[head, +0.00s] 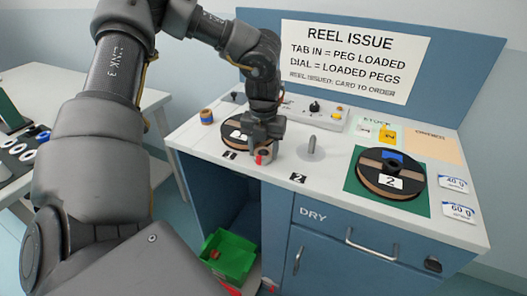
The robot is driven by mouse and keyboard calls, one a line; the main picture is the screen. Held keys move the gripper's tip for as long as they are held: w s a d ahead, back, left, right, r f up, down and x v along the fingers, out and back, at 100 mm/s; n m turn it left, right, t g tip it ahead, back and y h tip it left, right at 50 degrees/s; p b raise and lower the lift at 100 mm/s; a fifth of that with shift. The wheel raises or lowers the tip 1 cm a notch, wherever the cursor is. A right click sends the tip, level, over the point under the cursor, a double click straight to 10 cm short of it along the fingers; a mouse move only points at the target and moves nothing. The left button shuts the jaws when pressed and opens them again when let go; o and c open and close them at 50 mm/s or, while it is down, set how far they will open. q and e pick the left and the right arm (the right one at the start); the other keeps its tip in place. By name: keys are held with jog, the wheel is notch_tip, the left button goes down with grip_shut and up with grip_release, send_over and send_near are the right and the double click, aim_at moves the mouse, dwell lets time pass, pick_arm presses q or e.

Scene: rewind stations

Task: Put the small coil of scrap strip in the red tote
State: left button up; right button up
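My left gripper (263,148) is over the counter, pointing down, just right of the reel on peg 1. A small brownish ring-like piece with a red patch (265,155) is at its fingertips. It may be the small coil of scrap strip; I cannot tell whether the fingers are closed on it. My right gripper is not in view.
The green bin (243,268) stands in the open bay under the counter (326,176). A bare upright peg (312,147) stands right of the gripper. My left arm covers much of the left side.

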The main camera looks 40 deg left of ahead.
aim_at(264, 153)
pick_arm(q)
jog(key=c, duration=0.5)
jog(key=shift+o, duration=0.2)
jog(key=shift+r, duration=0.1)
